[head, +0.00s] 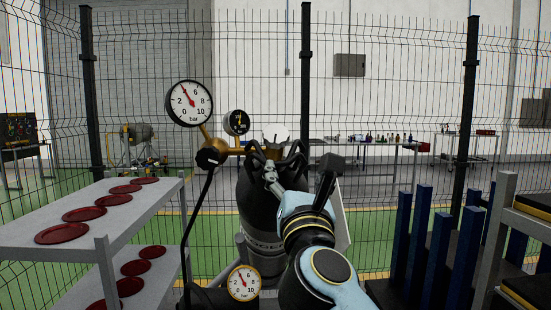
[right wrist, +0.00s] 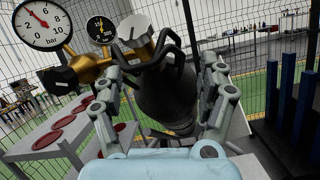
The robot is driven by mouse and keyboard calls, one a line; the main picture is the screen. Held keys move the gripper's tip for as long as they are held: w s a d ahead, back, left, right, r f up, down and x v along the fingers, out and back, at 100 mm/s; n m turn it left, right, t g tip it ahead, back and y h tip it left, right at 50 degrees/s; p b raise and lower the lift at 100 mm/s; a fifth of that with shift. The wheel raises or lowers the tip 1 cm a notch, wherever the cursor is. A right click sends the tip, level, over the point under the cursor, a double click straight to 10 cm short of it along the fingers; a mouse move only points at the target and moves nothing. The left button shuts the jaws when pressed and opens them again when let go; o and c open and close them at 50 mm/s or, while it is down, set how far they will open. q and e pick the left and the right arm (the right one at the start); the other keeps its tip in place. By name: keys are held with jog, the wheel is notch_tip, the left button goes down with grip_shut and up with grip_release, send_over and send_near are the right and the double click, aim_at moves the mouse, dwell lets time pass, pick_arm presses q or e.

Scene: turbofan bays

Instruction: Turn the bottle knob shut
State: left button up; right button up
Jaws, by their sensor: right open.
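The dark bottle (head: 258,205) stands upright in front of the mesh fence. Its pale silver knob (head: 276,134) sits on top, inside a black guard frame; the knob also shows in the right wrist view (right wrist: 134,30). My right gripper (head: 274,172) is in front of the bottle's upper part, partly hiding it. In the right wrist view my right gripper (right wrist: 160,78) has its two fingers spread, with the bottle's shoulder seen between them and the knob beyond and above the tips. The fingers hold nothing. My left gripper is not in view.
A brass regulator with a large gauge (head: 189,103), a smaller dark gauge (head: 236,122) and a black knob (head: 207,158) adjoins the bottle top on the left. A grey shelf (head: 120,235) with red discs stands left. Blue uprights (head: 437,255) stand right. Another gauge (head: 244,283) is low in front.

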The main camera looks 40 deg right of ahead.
aim_at(276, 136)
jog(key=w+r+n+p, duration=0.1)
jog(key=w+r, duration=0.1)
jog(key=w, duration=0.1)
jog(key=w+d+r+n+t+p, duration=0.1)
jog(key=w, duration=0.2)
jog(key=w+d+r+n+p, duration=0.1)
jog(key=w+r+n, duration=0.1)
jog(key=w, duration=0.1)
jog(key=shift+w+d+r+t+y+p, duration=0.15)
jog(key=shift+w+r+t+y+p, duration=0.15)
jog(key=shift+r+y+p, duration=0.1)
jog(key=shift+w+d, duration=0.25)
jog(key=shift+w, duration=0.15)
jog(key=c, duration=1.2)
